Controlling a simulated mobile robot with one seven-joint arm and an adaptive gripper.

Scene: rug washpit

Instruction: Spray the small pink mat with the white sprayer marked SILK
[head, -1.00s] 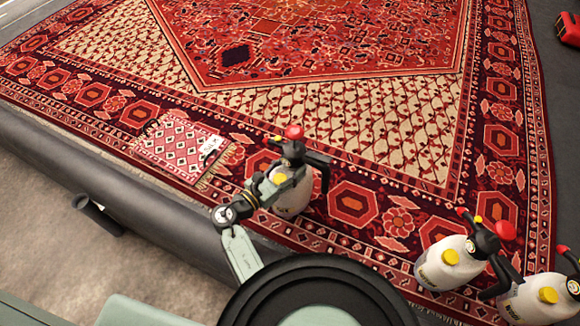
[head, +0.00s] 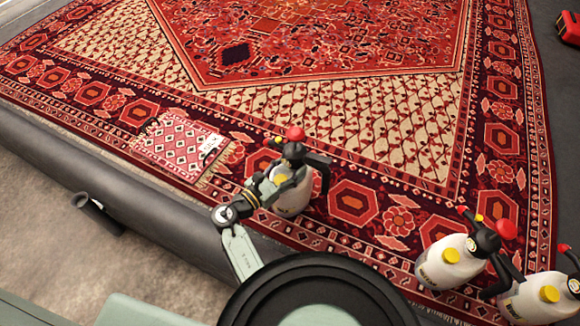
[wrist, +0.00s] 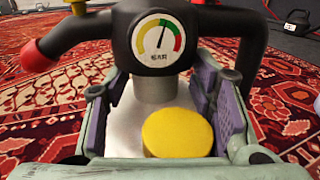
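The small pink mat (head: 178,146) lies on the large red rug, left of centre in the head view, with a white card (head: 211,144) at its right end. A white sprayer (head: 293,200) with a black head, red knob and yellow cap is upright to the right of the mat. My gripper (head: 279,182) has its fingers on both sides of this sprayer's body and appears shut on it. In the wrist view, its gauge and yellow cap (wrist: 178,132) are between the purple finger pads. Its label is hidden, and I cannot tell whether its base touches the rug.
Two more white sprayers (head: 449,262) (head: 536,300) stand at the lower right; their labels are too small to read. A red object (head: 568,28) is at the top right. A grey ledge (head: 150,215) runs along the rug's near edge. The middle of the rug is clear.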

